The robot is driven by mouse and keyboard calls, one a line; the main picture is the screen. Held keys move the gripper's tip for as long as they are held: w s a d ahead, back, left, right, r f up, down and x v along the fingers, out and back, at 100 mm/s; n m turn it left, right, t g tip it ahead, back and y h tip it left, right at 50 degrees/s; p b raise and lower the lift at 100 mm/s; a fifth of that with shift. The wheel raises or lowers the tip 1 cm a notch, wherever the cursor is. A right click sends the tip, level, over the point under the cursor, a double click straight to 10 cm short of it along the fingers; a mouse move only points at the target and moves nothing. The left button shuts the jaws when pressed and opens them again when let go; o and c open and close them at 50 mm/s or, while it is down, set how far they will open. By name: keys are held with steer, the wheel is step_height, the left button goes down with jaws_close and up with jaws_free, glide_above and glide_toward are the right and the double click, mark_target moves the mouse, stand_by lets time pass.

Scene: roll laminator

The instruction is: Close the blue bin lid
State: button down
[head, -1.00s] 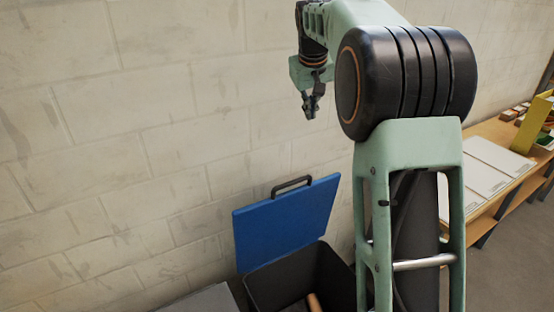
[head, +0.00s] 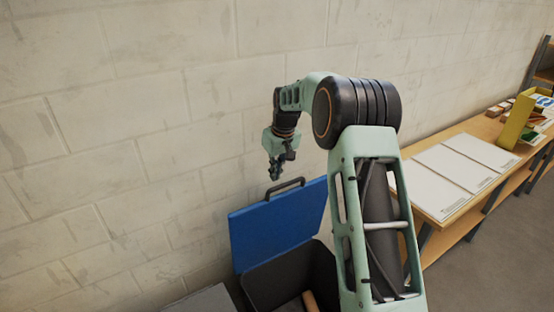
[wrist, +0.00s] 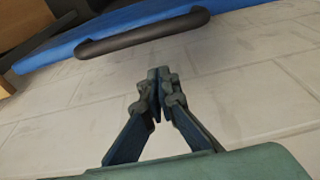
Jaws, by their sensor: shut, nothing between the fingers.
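The blue bin lid (head: 279,224) stands open, raised up at the back of the dark bin (head: 290,280) near the wall. A black handle (head: 286,188) sits on its top edge. In the wrist view the lid (wrist: 110,30) shows as a blue band across the top, with the handle (wrist: 143,35) in front of it. My gripper (head: 274,176) is shut and empty. In the head view it appears just above and left of the handle. In the wrist view its fingertips (wrist: 158,74) appear below the handle, apart from it.
A pale block wall (head: 120,120) runs behind the bin. A wooden table (head: 440,195) with white sheets (head: 465,158) and a yellow holder (head: 516,120) stands at right. A brown object (head: 310,301) lies inside the bin. A grey surface (head: 205,300) is left of the bin.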

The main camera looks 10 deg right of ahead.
steer(key=shift+s+d+r, duration=0.15)
steer(key=shift+s+d, duration=0.1)
steer(key=shift+s, duration=0.35)
steer(key=shift+s+d+r, duration=0.2)
steer(key=shift+s+d, duration=0.05)
steer(key=shift+s, duration=0.35)
steer(key=shift+s+d+r, duration=0.15)
steer(key=shift+s+d, duration=0.1)
steer(key=shift+s, duration=0.35)
